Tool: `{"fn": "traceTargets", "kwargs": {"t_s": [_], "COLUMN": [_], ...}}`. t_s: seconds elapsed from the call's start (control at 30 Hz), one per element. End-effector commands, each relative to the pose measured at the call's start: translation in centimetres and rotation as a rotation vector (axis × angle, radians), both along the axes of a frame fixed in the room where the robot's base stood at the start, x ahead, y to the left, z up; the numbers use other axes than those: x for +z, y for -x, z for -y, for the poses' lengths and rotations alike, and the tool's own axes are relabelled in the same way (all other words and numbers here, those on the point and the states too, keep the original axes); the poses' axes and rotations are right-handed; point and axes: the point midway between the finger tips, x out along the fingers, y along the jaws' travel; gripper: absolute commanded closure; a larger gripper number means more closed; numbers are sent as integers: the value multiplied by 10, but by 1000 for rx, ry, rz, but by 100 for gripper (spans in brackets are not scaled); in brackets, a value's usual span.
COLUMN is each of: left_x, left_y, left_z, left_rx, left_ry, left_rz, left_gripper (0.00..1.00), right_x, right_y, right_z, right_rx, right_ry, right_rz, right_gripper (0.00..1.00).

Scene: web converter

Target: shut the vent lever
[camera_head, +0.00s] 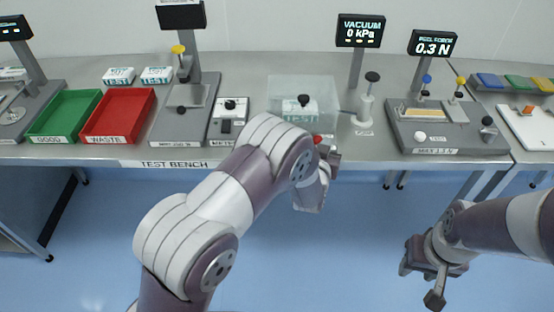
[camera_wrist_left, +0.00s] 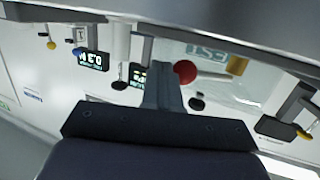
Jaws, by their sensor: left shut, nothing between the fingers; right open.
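The vent lever's red knob (camera_head: 317,139) shows at the bench's front edge, below the clear vacuum chamber (camera_head: 285,88) and just beyond my left gripper (camera_head: 328,165). In the left wrist view the red knob (camera_wrist_left: 185,72) is close to the tips of my shut left fingers (camera_wrist_left: 163,72), on their right. A pale rod runs from the knob to the right. I cannot tell whether finger and knob touch. My left arm hides the lever's base in the head view. My right gripper (camera_head: 432,272) is open and empty, low in front of the bench at right.
The vacuum display (camera_head: 360,31) reads 0 kPa. A black-knobbed valve post (camera_head: 366,104) stands right of the chamber. A peel-force stand (camera_head: 445,125) is farther right. Green (camera_head: 65,113) and red (camera_head: 118,115) trays lie at left. The floor before the bench is clear.

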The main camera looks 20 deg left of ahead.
Motion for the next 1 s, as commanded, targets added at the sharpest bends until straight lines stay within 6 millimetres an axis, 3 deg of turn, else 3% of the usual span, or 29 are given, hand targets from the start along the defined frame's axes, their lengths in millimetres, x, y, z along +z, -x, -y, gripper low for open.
{"fn": "traceTargets", "kwargs": {"t_s": [0.17, 1.0], "left_x": [-2, 0], "left_y": [-11, -13], "left_z": [5, 5], "left_rx": [-2, -3], "left_ry": [-1, -1], "left_rz": [1, 0], "left_gripper": [100, 100], "right_x": [-12, -12], "right_y": [0, 0], "right_z": [0, 0], "right_rx": [0, 0], "right_ry": [0, 0], "right_rz": [0, 0], "right_gripper": [57, 57]}}
